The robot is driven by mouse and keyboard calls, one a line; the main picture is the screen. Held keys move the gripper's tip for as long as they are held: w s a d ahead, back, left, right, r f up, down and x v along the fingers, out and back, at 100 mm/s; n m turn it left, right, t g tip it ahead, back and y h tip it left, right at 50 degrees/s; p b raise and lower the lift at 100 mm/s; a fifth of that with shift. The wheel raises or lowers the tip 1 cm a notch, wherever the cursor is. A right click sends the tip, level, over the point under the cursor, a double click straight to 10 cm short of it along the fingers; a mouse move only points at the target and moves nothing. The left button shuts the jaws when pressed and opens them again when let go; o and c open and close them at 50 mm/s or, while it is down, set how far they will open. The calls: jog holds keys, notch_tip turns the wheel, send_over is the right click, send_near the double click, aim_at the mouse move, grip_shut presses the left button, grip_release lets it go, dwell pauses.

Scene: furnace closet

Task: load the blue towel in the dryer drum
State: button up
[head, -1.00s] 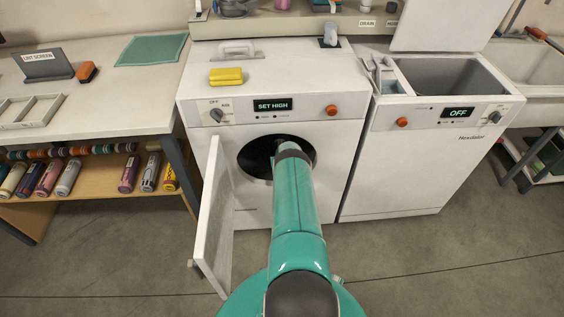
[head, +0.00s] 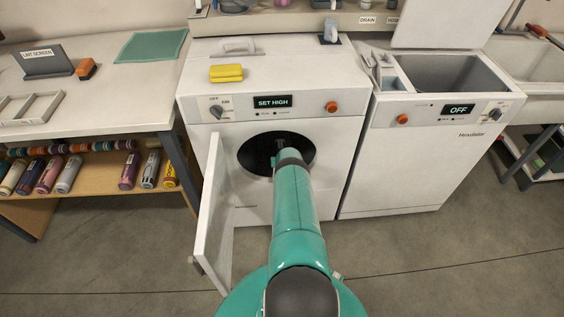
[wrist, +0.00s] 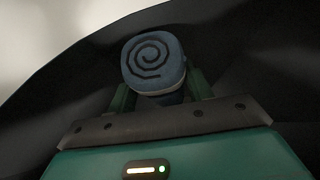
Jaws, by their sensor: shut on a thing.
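The dryer (head: 350,150) is the white machine in the middle of the head view. Its door (head: 217,225) stands open to the left and its round dark drum opening (head: 250,153) faces me. My arm reaches into the opening, and my gripper is hidden there in the head view. In the wrist view my gripper (wrist: 158,95) is shut on the rolled blue towel (wrist: 152,62), whose spiral end shows. Dark drum wall (wrist: 70,85) surrounds the towel. I cannot tell whether the towel touches the drum.
A yellow sponge (head: 226,73) lies on the dryer top. An open-topped white washer (head: 400,185) stands close on the right. A workbench (head: 110,100) with bottles below is on the left. The floor in front is clear.

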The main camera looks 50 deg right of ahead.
jog(key=o, duration=1.3)
jog(key=shift+a+r, duration=0.1)
jog(key=shift+v, duration=2.3)
jog(key=s+a, duration=0.9)
jog(key=a, duration=0.2)
jog(key=s+a, duration=0.5)
jog(key=shift+s+a, duration=0.3)
